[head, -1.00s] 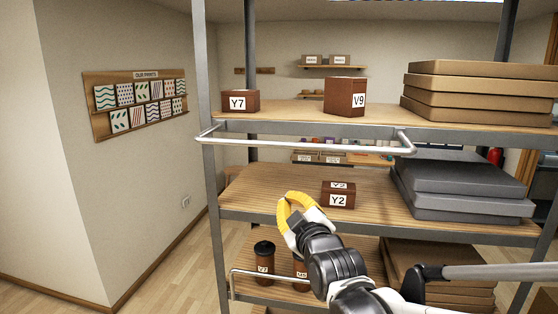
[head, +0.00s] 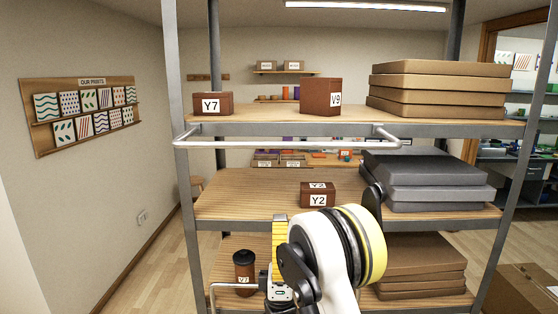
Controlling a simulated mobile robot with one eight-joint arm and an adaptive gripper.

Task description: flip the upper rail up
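The upper rail (head: 285,144) is a pale U-shaped bar in front of the top shelf (head: 262,117) of a metal rack. Its long bar sticks out toward me, at about the height of the shelf's front edge, with short arms going back at both ends. My gripper (head: 280,220) has yellow finger pads and points upward, below the rail and apart from it in the picture. I see the fingers edge-on, so their opening is hidden. My wrist covers part of the middle and lower shelves.
Boxes Y7 (head: 212,104) and V9 (head: 321,97) and brown cartons (head: 438,83) stand on the top shelf. Box Y2 (head: 317,195) and grey cases (head: 430,180) are on the middle shelf. Cup V7 (head: 244,268) stands behind a lower rail (head: 212,296). Floor is clear at left.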

